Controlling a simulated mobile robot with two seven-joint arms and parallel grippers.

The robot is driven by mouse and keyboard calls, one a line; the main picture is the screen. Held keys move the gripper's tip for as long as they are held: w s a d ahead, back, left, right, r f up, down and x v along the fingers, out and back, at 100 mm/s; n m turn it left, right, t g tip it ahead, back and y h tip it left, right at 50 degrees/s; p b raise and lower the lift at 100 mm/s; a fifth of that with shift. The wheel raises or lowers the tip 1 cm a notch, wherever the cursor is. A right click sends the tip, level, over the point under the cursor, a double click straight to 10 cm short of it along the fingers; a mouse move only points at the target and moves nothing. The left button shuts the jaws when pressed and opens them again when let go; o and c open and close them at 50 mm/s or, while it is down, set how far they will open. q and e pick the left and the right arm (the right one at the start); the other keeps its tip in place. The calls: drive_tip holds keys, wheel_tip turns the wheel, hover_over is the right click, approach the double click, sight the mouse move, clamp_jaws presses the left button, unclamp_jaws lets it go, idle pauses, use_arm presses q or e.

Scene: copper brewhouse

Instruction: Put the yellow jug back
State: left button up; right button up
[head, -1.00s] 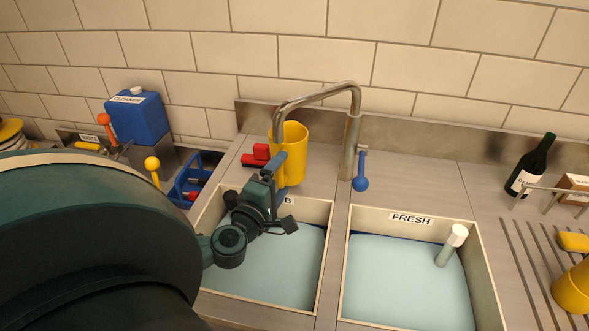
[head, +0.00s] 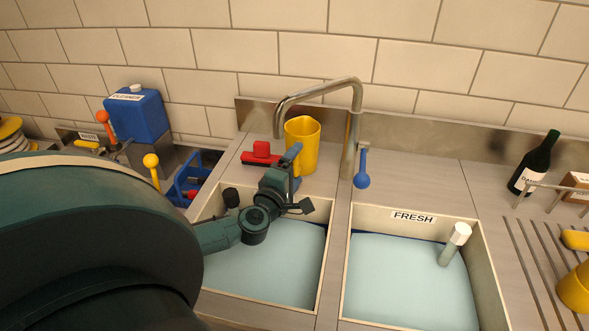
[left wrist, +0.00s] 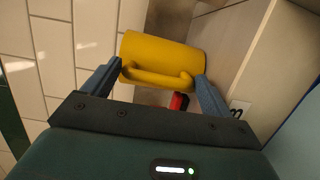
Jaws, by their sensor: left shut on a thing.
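The yellow jug (head: 306,137) is upright at the back of the sink unit, behind the left basin and left of the tap. My left gripper (head: 295,158) reaches over the left basin and is shut on the jug. In the left wrist view the jug (left wrist: 165,50) lies across the picture, with its handle between the two fingers (left wrist: 160,76). Whether the jug's base touches the ledge is hard to tell. My right gripper is not in view.
The steel tap (head: 352,130) with its blue lever (head: 362,170) stands close right of the jug. A red scrubber-like object (head: 261,153) lies just left of it. Both basins hold pale water. A dark bottle (head: 534,163) and another yellow object (head: 574,288) are at right.

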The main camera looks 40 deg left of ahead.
use_arm(q)
drive_tip(key=shift+f, duration=0.1)
drive_tip(key=o, duration=1.1)
drive_tip(key=v, duration=1.2)
